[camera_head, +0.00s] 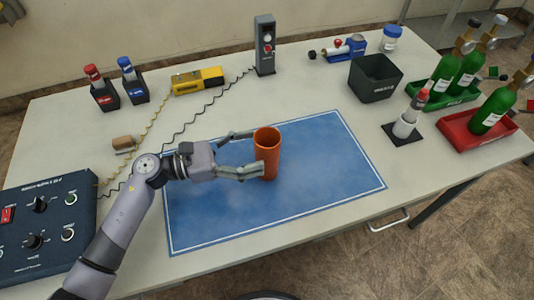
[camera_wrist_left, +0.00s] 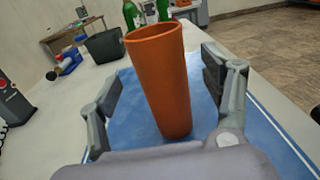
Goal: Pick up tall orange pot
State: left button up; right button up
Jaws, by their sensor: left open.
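The tall orange pot (camera_head: 268,150) stands upright on the blue mat (camera_head: 325,170) near the middle of the table. It also shows large in the left wrist view (camera_wrist_left: 163,85). My left gripper (camera_head: 247,153) comes in from the left and is open. Its fingers reach to either side of the pot, one at the far side and one at the near side. In the left wrist view the pot is between the fingers, with gaps visible on both sides. The right gripper is not in view.
A dark control box (camera_head: 45,225) is at the left. The mat's right part is clear.

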pick_arm(q)
jog(key=p+x, duration=0.1)
jog(key=x, duration=0.3)
jog(key=shift+d, duration=0.2)
jog(key=shift+c, duration=0.2)
jog(key=c, duration=1.2)
